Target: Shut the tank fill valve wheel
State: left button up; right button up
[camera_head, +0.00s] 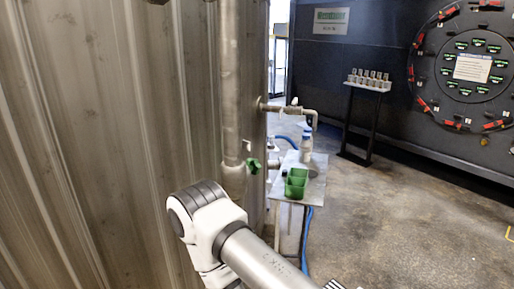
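A small green valve wheel (253,166) is mounted beside the lower part of a grey vertical pipe (229,85) on the corrugated metal wall. It is small in the picture, and I cannot tell how far it is turned. One of my arms, white and grey, crosses the bottom of the head view below and in front of the wheel. Neither of my grippers is in view, and no gripper is seen touching the wheel.
A small metal table (313,188) right of the wheel holds a green bin (296,183) and a bottle (306,148). A tap pipe (290,109) reaches over it. A narrow stand (367,85) and a round panel (470,65) are farther back. Concrete floor (400,220) is clear at right.

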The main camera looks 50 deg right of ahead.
aim_at(255, 167)
jog(key=l+u, duration=0.1)
jog(key=l, duration=0.55)
jog(key=i+l+u, duration=0.1)
jog(key=l, duration=0.55)
jog(key=l+u, duration=0.1)
jog(key=l, duration=0.55)
jog(key=l+u, duration=0.1)
jog(key=l, duration=0.55)
jog(key=l+u, duration=0.15)
jog(key=l, duration=0.5)
jog(key=k+l+u, duration=0.1)
jog(key=l, duration=0.5)
jog(key=k+l+u, duration=0.1)
jog(key=l, duration=0.55)
jog(key=k+l+u, duration=0.1)
jog(key=l, duration=0.5)
jog(key=k, duration=0.05)
